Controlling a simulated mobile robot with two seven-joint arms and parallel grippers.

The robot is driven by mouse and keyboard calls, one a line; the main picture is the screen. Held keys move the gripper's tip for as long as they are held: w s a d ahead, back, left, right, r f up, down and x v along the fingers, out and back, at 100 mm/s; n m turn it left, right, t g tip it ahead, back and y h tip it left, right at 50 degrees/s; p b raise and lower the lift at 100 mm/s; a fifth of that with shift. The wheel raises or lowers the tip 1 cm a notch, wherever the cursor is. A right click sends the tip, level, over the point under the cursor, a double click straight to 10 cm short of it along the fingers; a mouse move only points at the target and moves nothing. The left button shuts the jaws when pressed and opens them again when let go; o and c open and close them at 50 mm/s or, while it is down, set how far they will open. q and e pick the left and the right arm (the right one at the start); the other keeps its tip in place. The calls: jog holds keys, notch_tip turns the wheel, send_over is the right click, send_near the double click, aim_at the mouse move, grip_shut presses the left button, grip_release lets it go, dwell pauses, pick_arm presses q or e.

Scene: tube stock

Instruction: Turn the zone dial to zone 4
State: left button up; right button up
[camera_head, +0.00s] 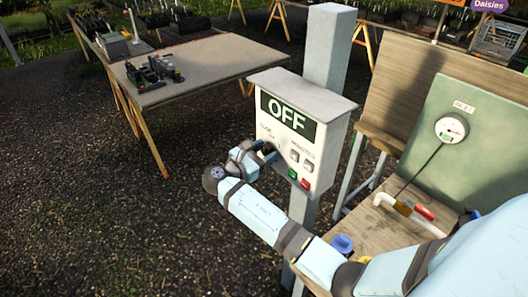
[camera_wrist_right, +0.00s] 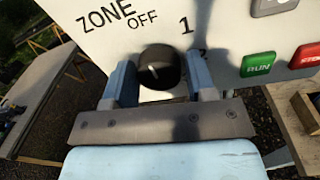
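The control box (camera_head: 300,130) stands on a grey post, and its display (camera_head: 287,115) reads OFF. The black zone dial (camera_wrist_right: 158,68) is on its front, with "ZONE", "OFF" and "1" printed around it. Further labels are hidden behind a finger. My right gripper (camera_wrist_right: 160,80) has one blue finger on each side of the dial, very close to it. I cannot tell whether the fingers press on it. In the head view the right gripper (camera_head: 260,153) reaches the box's lower left and partly covers the dial. My left gripper is not in view.
A green RUN button (camera_wrist_right: 258,64) and a red button (camera_wrist_right: 306,56) sit right of the dial. A wooden bench (camera_head: 385,222) with a gauge panel (camera_head: 468,160) and pipe stands to the right. A table (camera_head: 205,62) stands back left. Open gravel lies at left.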

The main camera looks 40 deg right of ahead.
jog(key=c, duration=0.5)
